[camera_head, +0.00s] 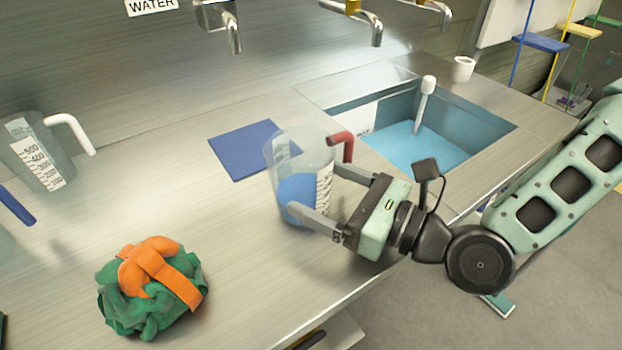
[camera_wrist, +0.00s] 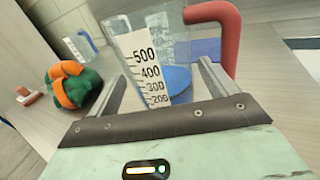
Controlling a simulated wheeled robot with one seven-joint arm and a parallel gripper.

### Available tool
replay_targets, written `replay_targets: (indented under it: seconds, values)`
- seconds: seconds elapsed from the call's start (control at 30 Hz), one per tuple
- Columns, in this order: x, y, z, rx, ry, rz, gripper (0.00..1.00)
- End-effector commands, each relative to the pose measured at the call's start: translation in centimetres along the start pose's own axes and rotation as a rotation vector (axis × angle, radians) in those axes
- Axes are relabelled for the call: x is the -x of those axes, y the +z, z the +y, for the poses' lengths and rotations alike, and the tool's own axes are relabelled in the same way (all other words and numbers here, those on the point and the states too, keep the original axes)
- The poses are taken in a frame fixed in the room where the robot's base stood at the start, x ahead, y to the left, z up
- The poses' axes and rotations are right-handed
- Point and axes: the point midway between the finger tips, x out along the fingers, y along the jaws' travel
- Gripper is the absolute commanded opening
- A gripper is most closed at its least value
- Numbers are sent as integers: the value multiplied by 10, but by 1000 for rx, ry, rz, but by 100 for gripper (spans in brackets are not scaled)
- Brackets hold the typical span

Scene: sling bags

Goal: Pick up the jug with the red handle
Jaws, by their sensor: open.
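The jug with the red handle (camera_head: 302,160) stands upright on the metal counter. It is clear, with a white measuring scale and something blue showing low inside or through it. Its red handle (camera_head: 342,142) points to the right in the head view. My gripper (camera_head: 327,192) is open, its two fingers reaching toward the jug at low height. In the wrist view the jug (camera_wrist: 182,45) is straight ahead, its scale between the fingers and the red handle (camera_wrist: 226,40) at the right, by the right finger. I cannot tell whether the fingers touch the jug.
A green and orange bundle (camera_head: 150,288) lies at the front left. A jug with a white handle (camera_head: 45,160) stands at the far left, beside a blue handle (camera_head: 17,205). A blue mat (camera_head: 238,150) lies behind the red-handled jug. A sink (camera_head: 440,140) and white cup (camera_head: 462,69) are at the right.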

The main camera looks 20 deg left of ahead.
Motion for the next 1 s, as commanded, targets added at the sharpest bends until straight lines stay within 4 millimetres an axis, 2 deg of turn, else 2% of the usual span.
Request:
replay_targets:
  seconds: [0.4,0.67,0.7,0.83,1.0]
  values:
    - [-48,2,2,2,1,-2,85]
    - [-51,2,2,0,0,-1,85]
    - [-51,2,2,0,0,-1,79]
    - [-51,2,2,1,0,-1,44]
    - [-51,2,2,1,0,-3,44]
